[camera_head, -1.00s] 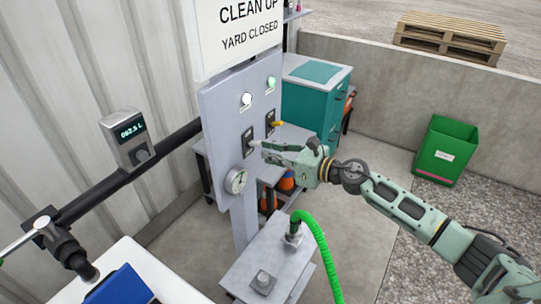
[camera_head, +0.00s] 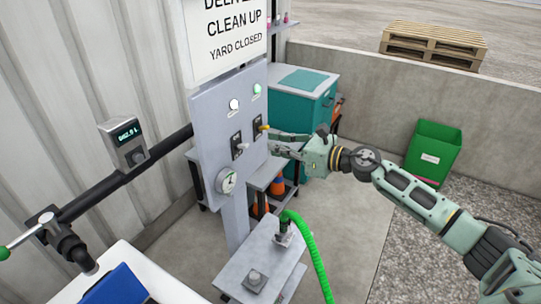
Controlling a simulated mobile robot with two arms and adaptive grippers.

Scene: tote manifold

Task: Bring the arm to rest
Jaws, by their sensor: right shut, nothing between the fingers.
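My right gripper (camera_head: 273,142) is shut and empty, at the right edge of the grey control panel (camera_head: 205,135). Its arm comes in from the right. My left gripper is not in view.
A gauge (camera_head: 227,181) and two lamps are on the panel. A green hose (camera_head: 316,250) rises from a grey stand (camera_head: 250,262) below the gripper. A teal cabinet (camera_head: 308,100) stands behind it. A green bin (camera_head: 433,150) stands by the wall. Bare concrete floor lies between.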

